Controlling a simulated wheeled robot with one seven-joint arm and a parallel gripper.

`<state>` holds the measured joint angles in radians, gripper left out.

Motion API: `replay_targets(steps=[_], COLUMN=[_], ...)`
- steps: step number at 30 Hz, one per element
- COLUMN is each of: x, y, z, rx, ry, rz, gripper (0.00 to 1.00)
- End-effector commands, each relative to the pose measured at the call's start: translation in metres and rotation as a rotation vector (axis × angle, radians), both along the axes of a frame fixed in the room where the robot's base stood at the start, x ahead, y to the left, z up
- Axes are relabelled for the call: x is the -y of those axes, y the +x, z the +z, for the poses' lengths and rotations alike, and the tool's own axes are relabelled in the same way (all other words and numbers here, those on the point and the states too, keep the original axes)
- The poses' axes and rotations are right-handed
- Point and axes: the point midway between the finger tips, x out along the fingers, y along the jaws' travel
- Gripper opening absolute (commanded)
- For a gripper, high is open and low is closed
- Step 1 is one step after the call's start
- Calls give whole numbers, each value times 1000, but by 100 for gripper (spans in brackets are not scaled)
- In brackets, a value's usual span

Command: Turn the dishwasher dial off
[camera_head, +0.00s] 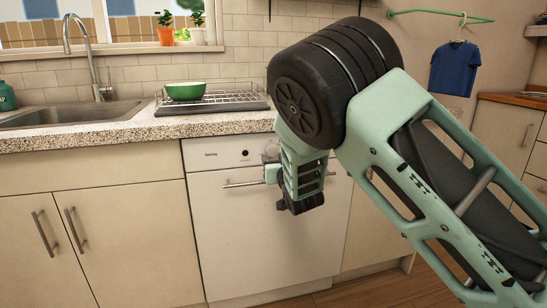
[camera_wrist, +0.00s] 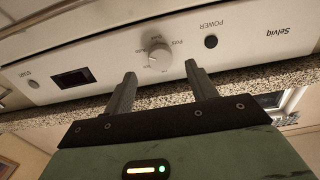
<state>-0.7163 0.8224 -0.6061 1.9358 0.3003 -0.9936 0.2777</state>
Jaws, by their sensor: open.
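The white dishwasher (camera_head: 265,240) stands under the counter in the head view, with a control strip along its top. The wrist view shows this panel upside down. Its round grey dial (camera_wrist: 158,57) sits between the POWER button (camera_wrist: 211,41) and a dark display (camera_wrist: 74,77). Small print surrounds the dial; its setting is too small to read surely. My gripper (camera_wrist: 161,73) is open and empty. Its two fingers point at the panel, with the dial between and just beyond the tips, seemingly not touched. In the head view my arm covers the fingers and much of the dial area.
A horizontal handle (camera_head: 242,184) crosses the door below the panel. The speckled countertop (camera_head: 130,132) overhangs above, carrying a dish rack (camera_head: 228,103) with a green bowl (camera_head: 185,91). A sink (camera_head: 70,116) lies to the left. Cabinets flank the dishwasher.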

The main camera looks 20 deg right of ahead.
Motion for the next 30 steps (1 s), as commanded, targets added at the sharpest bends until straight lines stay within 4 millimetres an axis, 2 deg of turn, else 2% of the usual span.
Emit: replay_targets(steps=[3,9,20,21,25,26,30], x=[0,0,0,0,0,0,0], y=[22,42,47,47,47,47,47], z=[-1,-1,0,0,0,0,0], rx=[1,-1,-1,-1,0,-1,-1], ry=[-1,-1,0,0,0,0,-1], rz=[0,0,1,1,1,0,0], gripper=[57,57,57,51,15,12,12])
